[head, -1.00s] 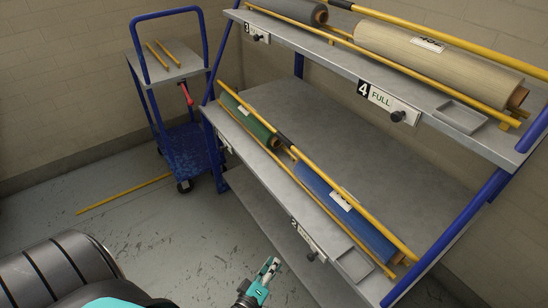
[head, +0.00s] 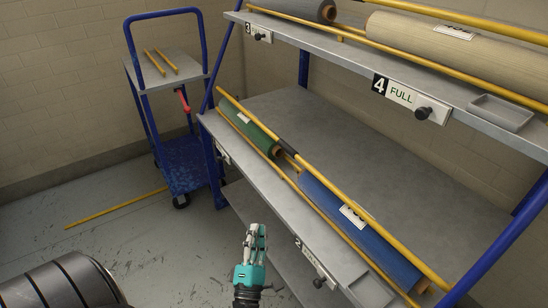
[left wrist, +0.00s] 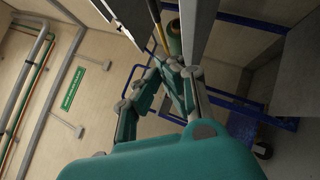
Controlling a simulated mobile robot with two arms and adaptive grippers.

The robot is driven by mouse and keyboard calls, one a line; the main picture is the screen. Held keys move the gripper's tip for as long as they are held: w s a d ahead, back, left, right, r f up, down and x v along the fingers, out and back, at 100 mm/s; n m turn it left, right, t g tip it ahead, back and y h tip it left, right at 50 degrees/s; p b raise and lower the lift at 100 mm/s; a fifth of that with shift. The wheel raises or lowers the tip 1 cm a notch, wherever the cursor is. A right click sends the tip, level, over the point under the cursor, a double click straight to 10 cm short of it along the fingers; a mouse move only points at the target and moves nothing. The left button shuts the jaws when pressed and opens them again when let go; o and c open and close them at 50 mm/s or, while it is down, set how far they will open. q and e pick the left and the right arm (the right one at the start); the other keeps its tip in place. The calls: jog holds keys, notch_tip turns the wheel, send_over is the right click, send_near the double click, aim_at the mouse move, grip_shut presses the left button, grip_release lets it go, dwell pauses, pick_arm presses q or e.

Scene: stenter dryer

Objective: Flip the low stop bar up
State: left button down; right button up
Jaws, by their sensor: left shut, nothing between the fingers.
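The low stop bar (head: 338,192) is a long yellow bar with a black grip near its middle. It runs slantwise along the lower shelf (head: 350,140), passing over the green roll (head: 252,128) and the blue roll (head: 345,213). My left gripper (head: 256,233) is teal with grey fingers. It is shut and empty, in front of the lower shelf's front edge and apart from the bar. In the left wrist view its fingers (left wrist: 180,72) show below the green roll's end (left wrist: 174,38) and a piece of yellow bar. My right gripper is not in view.
The upper shelf carries a grey roll (head: 305,10) and a beige roll (head: 460,40). Label plates with black knobs (head: 424,113) sit on the shelf fronts. A blue trolley (head: 185,165) stands at the back left. A yellow bar (head: 115,208) lies on the floor, which is otherwise open at left.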

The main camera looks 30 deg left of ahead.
aim_at(296, 154)
pick_arm(q)
jog(key=x, duration=1.8)
jog(key=shift+a+r, duration=0.1)
jog(key=shift+r, duration=0.2)
jog(key=w, duration=0.1)
jog(key=w+r, duration=0.1)
jog(key=w, duration=0.1)
jog(key=shift+w+d+r, duration=0.15)
jog(key=shift+d+r, duration=0.05)
jog(key=shift+d, duration=0.2)
jog(key=shift+w+d+r, duration=0.2)
jog(key=shift+w+r, duration=0.05)
jog(key=shift+w, duration=0.05)
